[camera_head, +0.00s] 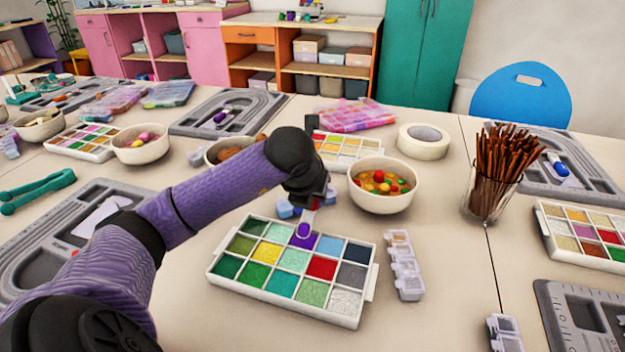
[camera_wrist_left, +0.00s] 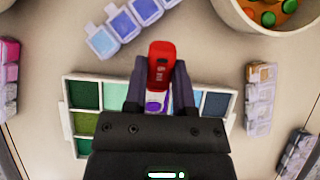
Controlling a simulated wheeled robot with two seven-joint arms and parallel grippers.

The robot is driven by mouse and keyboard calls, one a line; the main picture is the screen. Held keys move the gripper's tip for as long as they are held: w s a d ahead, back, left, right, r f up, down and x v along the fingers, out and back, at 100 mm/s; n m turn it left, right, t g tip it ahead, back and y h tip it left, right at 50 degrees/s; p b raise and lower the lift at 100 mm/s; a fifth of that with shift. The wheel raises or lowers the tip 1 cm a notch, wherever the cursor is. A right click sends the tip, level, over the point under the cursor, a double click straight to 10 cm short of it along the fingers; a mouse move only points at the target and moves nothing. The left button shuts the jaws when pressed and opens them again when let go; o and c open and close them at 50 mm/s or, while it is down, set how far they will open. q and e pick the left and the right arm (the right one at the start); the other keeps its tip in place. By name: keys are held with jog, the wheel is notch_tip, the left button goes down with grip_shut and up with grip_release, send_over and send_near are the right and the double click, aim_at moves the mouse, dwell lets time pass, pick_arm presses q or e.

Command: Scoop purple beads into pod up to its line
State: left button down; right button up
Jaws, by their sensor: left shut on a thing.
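My left gripper (camera_head: 315,197) is shut on a small scoop (camera_head: 304,230). In the left wrist view, its dark fingers (camera_wrist_left: 160,88) clasp the scoop's red handle (camera_wrist_left: 161,62). The pale-rimmed scoop bowl shows purple inside and points down at the purple compartment in the back row of the white bead tray (camera_head: 290,313). I cannot tell whether the bowl touches the beads. A strip of clear pods (camera_head: 403,265) stands right of the tray. Bluish pods (camera_head: 286,210) lie behind it, partly hidden by my arm, and show more clearly in the left wrist view (camera_wrist_left: 125,27). Any fill line is too small to see.
A white bowl of mixed beads (camera_head: 383,200) stands behind the tray's right side. A glass of brown sticks (camera_head: 492,178) and a roll of tape (camera_head: 423,141) are farther right. Grey bead boards (camera_head: 590,320) lie at both sides. Bare table lies right of the clear pods.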

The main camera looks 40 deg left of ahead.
pick_arm(q)
jog(key=shift+r, duration=0.6)
jog(key=shift+w+a+g+h+p, duration=0.2)
jog(key=shift+w+g+h+p, duration=0.25)
jog(key=shift+g+p, duration=0.45)
jog(key=shift+w+a+g+h+p, duration=0.15)
jog(key=shift+w+g+h+p, duration=0.3)
jog(key=shift+g, duration=0.35)
jog(key=shift+w+r+g+p, duration=0.1)
jog(key=shift+r+g+p, duration=0.05)
jog(key=shift+g+p, duration=0.2)
jog(key=shift+w+a+r+g+h, duration=0.1)
jog(key=shift+a+r+g+h, duration=0.05)
jog(key=shift+g+h, duration=0.35)
